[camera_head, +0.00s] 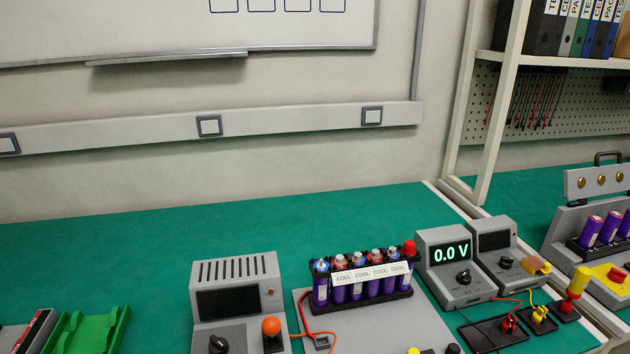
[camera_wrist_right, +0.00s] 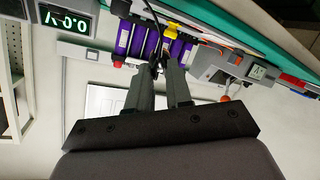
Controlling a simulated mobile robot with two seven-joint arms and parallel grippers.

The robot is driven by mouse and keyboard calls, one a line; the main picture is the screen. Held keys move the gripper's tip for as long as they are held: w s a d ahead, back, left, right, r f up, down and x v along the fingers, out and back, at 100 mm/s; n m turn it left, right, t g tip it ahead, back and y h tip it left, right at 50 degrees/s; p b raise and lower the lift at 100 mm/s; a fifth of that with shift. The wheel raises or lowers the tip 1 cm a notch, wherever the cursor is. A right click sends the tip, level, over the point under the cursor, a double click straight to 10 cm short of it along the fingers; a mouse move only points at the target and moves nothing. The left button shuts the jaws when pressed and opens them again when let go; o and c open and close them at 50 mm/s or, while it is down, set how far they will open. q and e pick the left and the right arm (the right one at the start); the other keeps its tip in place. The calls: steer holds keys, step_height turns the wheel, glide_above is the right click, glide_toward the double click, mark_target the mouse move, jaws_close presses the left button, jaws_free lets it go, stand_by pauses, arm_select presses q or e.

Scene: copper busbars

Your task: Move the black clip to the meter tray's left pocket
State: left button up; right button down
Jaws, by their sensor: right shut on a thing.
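In the right wrist view, which shows the scene upside down, my right gripper (camera_wrist_right: 160,75) is shut on the small black clip (camera_wrist_right: 156,65). A thin black lead runs from it across the view of the purple cell pack. The fingers hide most of the clip. The meter tray (camera_head: 485,333) is a flat black tray in front of the 0.0 V meter (camera_head: 450,262). A red clip (camera_head: 509,323) sits at its right side; its left part looks empty. Neither gripper shows in the head view.
The cell pack (camera_head: 362,288) with a red-capped right end stands on a grey plate (camera_head: 375,325) left of the meter. A grey box with an orange knob (camera_head: 271,326) stands further left. Green mat (camera_head: 150,250) is clear behind.

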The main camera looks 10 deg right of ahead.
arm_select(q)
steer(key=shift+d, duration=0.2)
arm_select(e)
steer(key=w+a+r+m+h, duration=0.4)
steer(key=a+r, duration=0.7)
steer(key=r, duration=0.2)
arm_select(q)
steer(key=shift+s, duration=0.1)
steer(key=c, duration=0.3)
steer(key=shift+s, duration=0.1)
arm_select(e)
steer(key=f, duration=0.2)
steer(key=s+f, duration=0.1)
steer(key=f, duration=0.1)
steer(key=shift+s+d+f, duration=0.1)
steer(key=shift+d+f, duration=0.1)
steer(key=shift+f, duration=0.15)
